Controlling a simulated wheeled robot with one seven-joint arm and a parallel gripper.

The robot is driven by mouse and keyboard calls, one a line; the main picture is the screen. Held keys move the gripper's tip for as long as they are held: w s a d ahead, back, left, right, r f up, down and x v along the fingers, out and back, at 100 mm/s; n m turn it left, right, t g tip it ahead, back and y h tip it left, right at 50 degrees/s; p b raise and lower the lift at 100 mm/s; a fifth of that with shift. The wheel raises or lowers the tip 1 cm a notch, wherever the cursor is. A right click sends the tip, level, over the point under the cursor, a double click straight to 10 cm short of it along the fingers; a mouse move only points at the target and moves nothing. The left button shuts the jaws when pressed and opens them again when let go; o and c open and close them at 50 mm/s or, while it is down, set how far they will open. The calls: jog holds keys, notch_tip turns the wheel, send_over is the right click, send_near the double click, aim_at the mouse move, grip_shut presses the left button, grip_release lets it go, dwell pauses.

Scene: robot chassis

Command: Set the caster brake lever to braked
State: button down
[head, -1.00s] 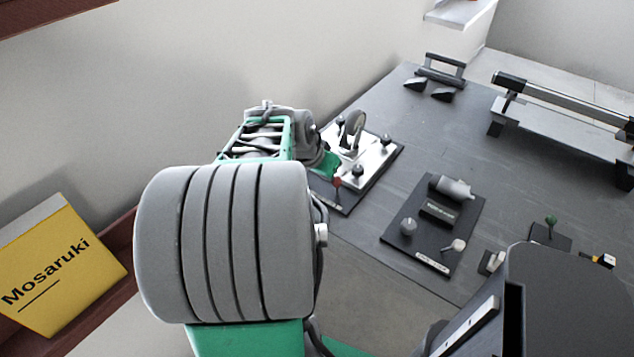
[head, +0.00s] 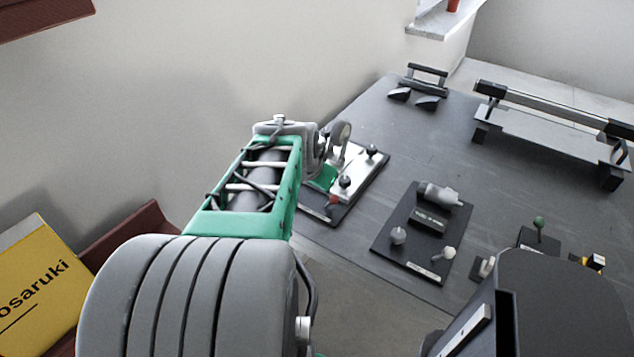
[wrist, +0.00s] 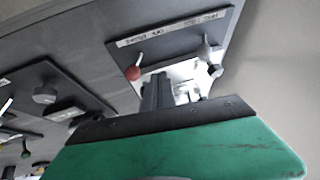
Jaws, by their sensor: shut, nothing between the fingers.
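The caster station is a dark plate (head: 337,214) with a bright metal plate on it, at the near left of the bench in the head view. A caster wheel (head: 340,133) stands at its back, and a red-knobbed lever (head: 333,200) at its front edge. In the wrist view the red knob (wrist: 133,73) is left of my gripper (wrist: 157,85), apart from it in the picture. The dark fingers are together and empty, pointing at the metal plate. The label strip (wrist: 170,29) is too blurred to read. In the head view my arm hides the fingers.
A second dark plate (head: 378,246) with a grey cylinder and knobs lies to the right. A long rail fixture (head: 552,125) and a black bracket (head: 420,88) stand farther back. The bench middle is clear.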

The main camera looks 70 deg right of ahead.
jog(key=s+a+r+p, duration=0.3)
jog(key=a+r+p, duration=0.1)
jog(key=a+r, duration=0.2)
jog(key=shift+s+r+p, duration=0.15)
jog(key=shift+r+p, duration=0.15)
jog(key=shift+r, duration=0.35)
